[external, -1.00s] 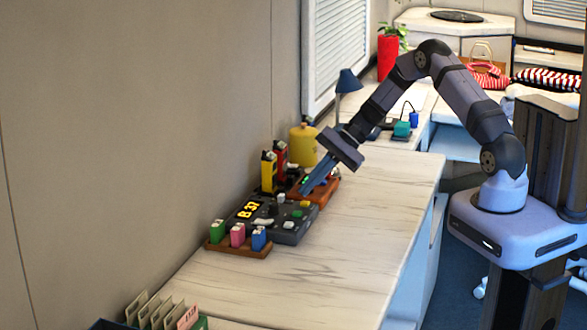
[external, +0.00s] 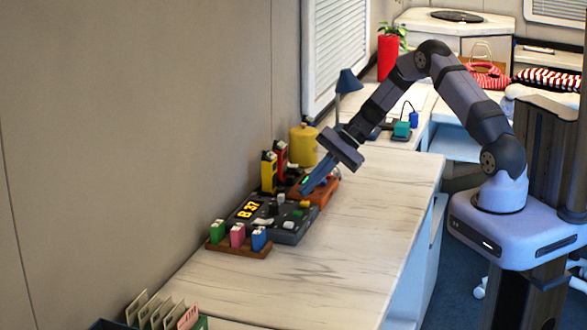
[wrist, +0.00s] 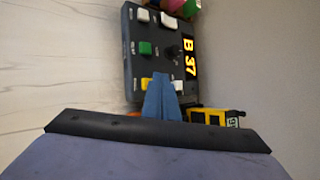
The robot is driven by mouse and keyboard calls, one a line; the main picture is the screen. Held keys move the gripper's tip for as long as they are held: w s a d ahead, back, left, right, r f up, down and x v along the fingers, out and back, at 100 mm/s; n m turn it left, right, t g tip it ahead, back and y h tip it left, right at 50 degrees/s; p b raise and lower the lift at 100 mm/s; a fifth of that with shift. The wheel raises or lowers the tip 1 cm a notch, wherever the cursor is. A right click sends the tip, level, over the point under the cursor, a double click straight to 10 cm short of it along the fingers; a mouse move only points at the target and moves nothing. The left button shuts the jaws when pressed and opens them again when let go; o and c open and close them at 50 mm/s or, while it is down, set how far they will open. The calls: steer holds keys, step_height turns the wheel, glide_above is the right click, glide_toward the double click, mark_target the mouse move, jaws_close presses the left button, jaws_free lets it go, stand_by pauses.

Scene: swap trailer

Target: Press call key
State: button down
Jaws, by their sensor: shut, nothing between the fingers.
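A dark grey console (external: 272,222) lies on the white counter. Its orange display (wrist: 190,57) reads B 37. In the wrist view it carries a green key (wrist: 145,48), white keys (wrist: 141,16), a yellow key (wrist: 147,82) and a black knob (wrist: 172,50). The key labels are too small to read, so I cannot tell which is the call key. My gripper (external: 304,191) is shut and empty, tilted down at the console's far end. In the wrist view its blue fingertips (wrist: 159,80) overlap the edge by the yellow key; contact cannot be told.
A wooden rack (external: 236,249) with green, pink and blue blocks stands at the console's near end. Yellow and red handsets (external: 268,174), an orange-brown base (external: 323,192) and a yellow canister (external: 304,145) stand behind, by the wall. The counter's right side is clear.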

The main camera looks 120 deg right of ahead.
steer(key=shift+f, duration=0.4)
steer(key=shift+f+b, duration=0.5)
steer(key=shift+b, duration=0.2)
stand_by(0.6)
stand_by(0.4)
steer(key=shift+r+p, duration=0.65)
steer(key=shift+r, duration=0.3)
steer(key=shift+r+p, duration=1.7)
steer(key=shift+r, duration=0.85)
